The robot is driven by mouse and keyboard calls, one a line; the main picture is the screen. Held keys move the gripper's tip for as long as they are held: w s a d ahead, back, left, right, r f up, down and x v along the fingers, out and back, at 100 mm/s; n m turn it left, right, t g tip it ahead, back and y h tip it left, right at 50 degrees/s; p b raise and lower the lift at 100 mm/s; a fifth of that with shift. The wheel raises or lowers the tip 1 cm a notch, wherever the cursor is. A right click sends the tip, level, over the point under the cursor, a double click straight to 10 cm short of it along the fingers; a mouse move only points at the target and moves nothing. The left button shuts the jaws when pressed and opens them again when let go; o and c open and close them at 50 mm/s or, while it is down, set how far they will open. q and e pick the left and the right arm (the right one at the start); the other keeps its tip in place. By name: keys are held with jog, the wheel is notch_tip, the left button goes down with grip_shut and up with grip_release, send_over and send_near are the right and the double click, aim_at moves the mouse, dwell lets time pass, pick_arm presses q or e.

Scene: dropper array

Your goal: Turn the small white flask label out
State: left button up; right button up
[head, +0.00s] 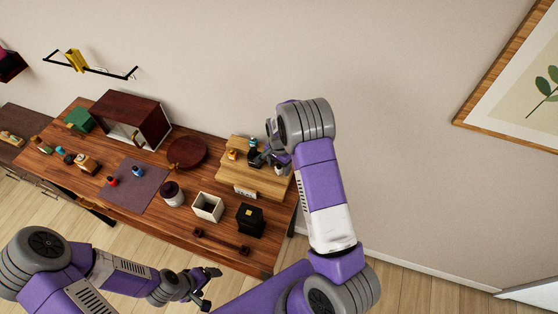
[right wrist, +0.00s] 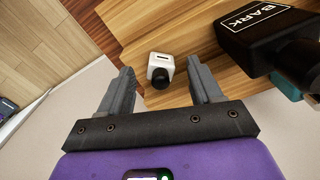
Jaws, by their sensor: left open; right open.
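The small white flask (right wrist: 159,66) with a black cap stands on a wooden stand (right wrist: 180,27) in the right wrist view. A small dark mark shows on its white body; I cannot read it. My right gripper (right wrist: 160,72) is open, its fingers on either side of the flask with a gap on both sides. In the head view the flask (head: 279,169) is a small pale spot beside my right gripper (head: 270,157), partly hidden by it. My left gripper (head: 208,287) is open and empty, low in front of the table.
A black bottle labelled BARK (right wrist: 268,28) stands close to the right finger in the right wrist view. An orange-brown bottle (head: 232,154) is also on the stand. A white open box (head: 207,207), a black box (head: 249,221) and a dark jar (head: 172,194) stand in front.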

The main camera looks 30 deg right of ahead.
jog(key=c, duration=1)
jog(key=n+b, duration=0.1)
jog(key=n, duration=0.3)
jog(key=shift+f, duration=0.1)
jog(key=shift+c, duration=0.2)
jog(key=n+b, duration=0.1)
jog(key=n, duration=0.3)
jog(key=o, duration=1.1)
jog(key=shift+r, duration=3.9)
